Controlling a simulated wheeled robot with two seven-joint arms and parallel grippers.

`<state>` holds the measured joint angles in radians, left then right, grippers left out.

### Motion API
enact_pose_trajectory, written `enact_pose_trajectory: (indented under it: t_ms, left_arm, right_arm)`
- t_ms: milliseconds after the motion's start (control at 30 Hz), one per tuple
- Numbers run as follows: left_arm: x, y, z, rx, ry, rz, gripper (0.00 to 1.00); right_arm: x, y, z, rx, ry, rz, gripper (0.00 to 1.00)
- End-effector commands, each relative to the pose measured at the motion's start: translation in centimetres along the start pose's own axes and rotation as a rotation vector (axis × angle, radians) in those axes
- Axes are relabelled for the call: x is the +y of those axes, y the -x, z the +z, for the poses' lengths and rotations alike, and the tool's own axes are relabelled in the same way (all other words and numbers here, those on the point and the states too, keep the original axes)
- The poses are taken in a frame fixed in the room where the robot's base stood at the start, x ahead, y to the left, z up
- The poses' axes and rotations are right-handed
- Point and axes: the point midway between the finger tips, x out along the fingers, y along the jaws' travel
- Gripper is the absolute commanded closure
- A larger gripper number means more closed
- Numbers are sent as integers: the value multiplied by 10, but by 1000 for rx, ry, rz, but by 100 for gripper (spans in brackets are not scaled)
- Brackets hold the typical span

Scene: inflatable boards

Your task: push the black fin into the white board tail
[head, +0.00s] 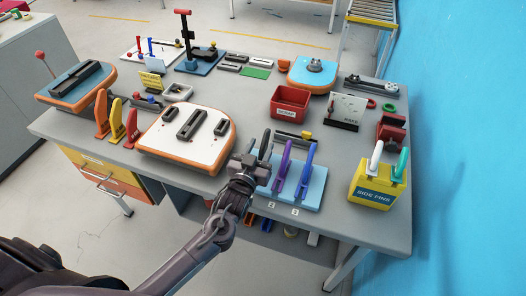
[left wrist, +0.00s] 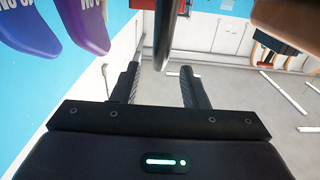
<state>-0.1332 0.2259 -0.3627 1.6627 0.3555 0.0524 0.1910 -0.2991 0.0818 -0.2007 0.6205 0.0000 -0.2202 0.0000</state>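The white board tail (head: 161,143), with an orange rim and dark slotted inserts, lies on the workbench left of my left gripper (head: 258,154). The black fin (head: 265,141) stands upright at the left end of a light blue fin rack (head: 315,190). My left gripper is at this fin. In the left wrist view, the black fin's edge (left wrist: 163,35) shows between and beyond the open fingers (left wrist: 160,84), with gaps on both sides. Its lower part is hidden in the head view. My right gripper is not in view.
Purple (head: 283,165) and blue (head: 305,172) fins stand close to the right in the rack. A yellow side-fins box (head: 374,193) is farther right. A red scrap bin (head: 290,102) stands behind. Orange, yellow and red fins (head: 117,118) stand left of the white board.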

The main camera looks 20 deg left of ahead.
Motion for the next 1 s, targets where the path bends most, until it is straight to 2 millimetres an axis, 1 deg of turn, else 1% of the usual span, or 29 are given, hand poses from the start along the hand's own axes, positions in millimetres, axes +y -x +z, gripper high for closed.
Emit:
enact_pose_trajectory:
  t_ms: [33,100,200,300,467,500,800,1000]
  left_arm:
    - [1,-9,-4,1,0,0,60]
    - [2,-18,-3,1,0,-1,60]
    - [2,-27,-2,0,0,0,60]
    - [2,-30,0,0,0,0,60]
    - [1,-30,0,0,0,0,60]
    - [1,-30,0,-1,0,0,61]
    - [1,-30,0,-1,0,-1,100]
    - [1,-30,0,-1,0,-1,100]
  right_arm:
    - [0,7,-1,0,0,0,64]
    - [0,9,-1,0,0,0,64]
    - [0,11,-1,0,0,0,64]
    - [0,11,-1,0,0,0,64]
    - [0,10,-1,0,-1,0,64]
    - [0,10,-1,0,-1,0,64]
    - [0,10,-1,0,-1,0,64]
    - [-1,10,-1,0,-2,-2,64]
